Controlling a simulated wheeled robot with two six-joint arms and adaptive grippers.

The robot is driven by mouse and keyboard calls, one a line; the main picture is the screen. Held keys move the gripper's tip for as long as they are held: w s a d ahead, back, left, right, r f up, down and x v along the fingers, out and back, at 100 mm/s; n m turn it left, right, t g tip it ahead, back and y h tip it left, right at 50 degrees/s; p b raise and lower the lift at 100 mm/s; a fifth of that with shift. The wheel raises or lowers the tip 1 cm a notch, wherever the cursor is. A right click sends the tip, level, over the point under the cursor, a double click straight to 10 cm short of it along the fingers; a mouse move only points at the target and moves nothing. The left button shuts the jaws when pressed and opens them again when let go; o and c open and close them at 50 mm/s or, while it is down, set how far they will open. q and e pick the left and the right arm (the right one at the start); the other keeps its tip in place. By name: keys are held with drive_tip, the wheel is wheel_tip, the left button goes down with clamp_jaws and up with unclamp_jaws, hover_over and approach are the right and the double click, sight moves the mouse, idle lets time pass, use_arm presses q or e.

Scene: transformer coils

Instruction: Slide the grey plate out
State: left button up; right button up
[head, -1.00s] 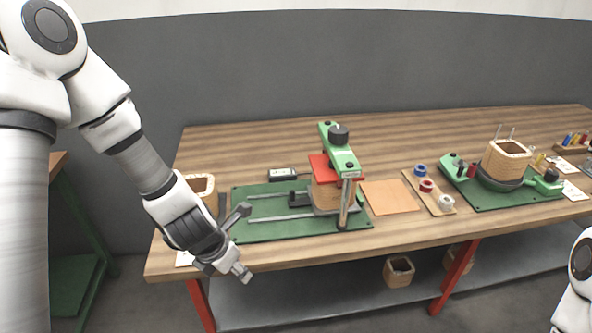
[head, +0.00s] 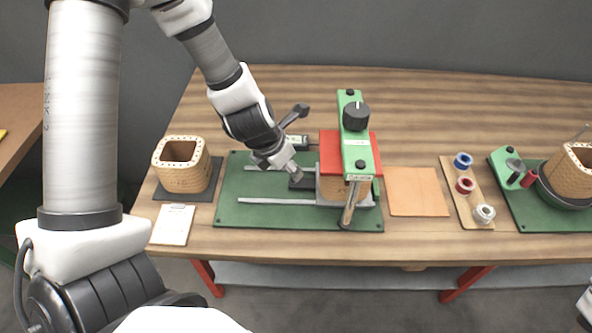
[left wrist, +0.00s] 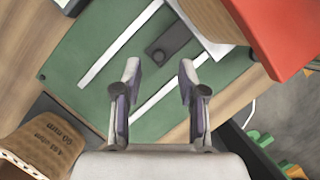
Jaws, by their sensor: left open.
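The grey plate (head: 322,192) sits low in the green clamp frame, on two pale rails over a green board (head: 262,216). A coil (head: 340,188) stands on it under a red plate (head: 330,150), so most of the grey plate is hidden. A dark block (head: 307,184) with a round knob projects from its left side between the rails. In the left wrist view the block (left wrist: 181,38) and the pale plate (left wrist: 212,46) lie beyond my fingers. My left gripper (head: 294,175) is open and empty, just left of the block, its jaws (left wrist: 160,72) apart from it.
A green clamp arm (head: 357,145) with a black knob stands over the coil. Another coil (head: 185,178) stands on a dark mat at left, with a paper card (head: 172,225) in front. An orange sheet (head: 417,192) and a spool board (head: 480,212) lie at right.

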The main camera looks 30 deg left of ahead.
use_arm(q)
drive_tip(key=x, duration=0.2)
drive_tip(key=b+x, duration=0.1)
drive_tip(key=x, duration=0.1)
drive_tip(key=shift+w+f, duration=0.25)
drive_tip(key=shift+w, duration=0.2)
drive_tip(key=shift+s+r, duration=0.15)
drive_tip(key=shift+r, duration=0.05)
drive_tip(key=shift+s, duration=0.15)
drive_tip(key=shift+c, duration=0.9)
clamp_jaws()
use_arm(e)
drive_tip(key=shift+w+f, duration=0.25)
drive_tip(key=shift+f, duration=0.85)
